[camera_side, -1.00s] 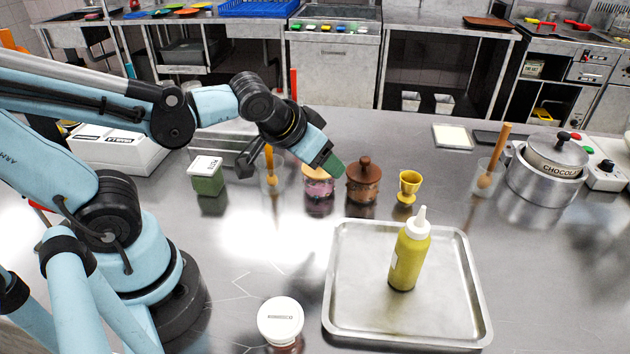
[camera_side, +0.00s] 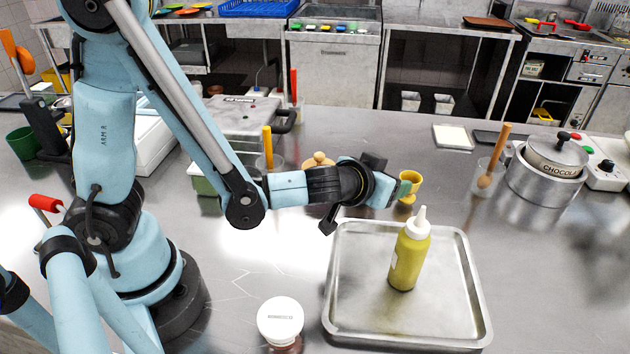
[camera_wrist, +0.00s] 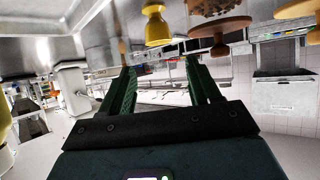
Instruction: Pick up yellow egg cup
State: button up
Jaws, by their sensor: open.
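The yellow egg cup (camera_side: 411,184) stands on the steel counter behind the tray in the side view. In the wrist view the yellow egg cup (camera_wrist: 157,24) shows upside down near the top, beyond the fingertips and between their lines. My gripper (camera_side: 402,190) is just left of the cup in the side view, its tip overlapping the cup's left edge; I cannot tell if they touch. In the wrist view the two green fingers of my gripper (camera_wrist: 160,85) are spread apart with nothing between them.
A steel tray (camera_side: 345,315) with a mustard bottle (camera_side: 409,255) lies in front of the cup. A white-lidded jar (camera_side: 280,320) stands left of the tray. A glass with a wooden tool (camera_side: 487,176) and a chocolate pot (camera_side: 548,170) stand to the right. Wooden-lidded jars are mostly hidden behind my arm.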

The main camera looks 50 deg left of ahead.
aim_at(415, 177)
jog(key=shift+x, duration=5)
jog(key=shift+d, duration=0.1)
jog(key=c, duration=0.8)
jog(key=shift+r, duration=0.1)
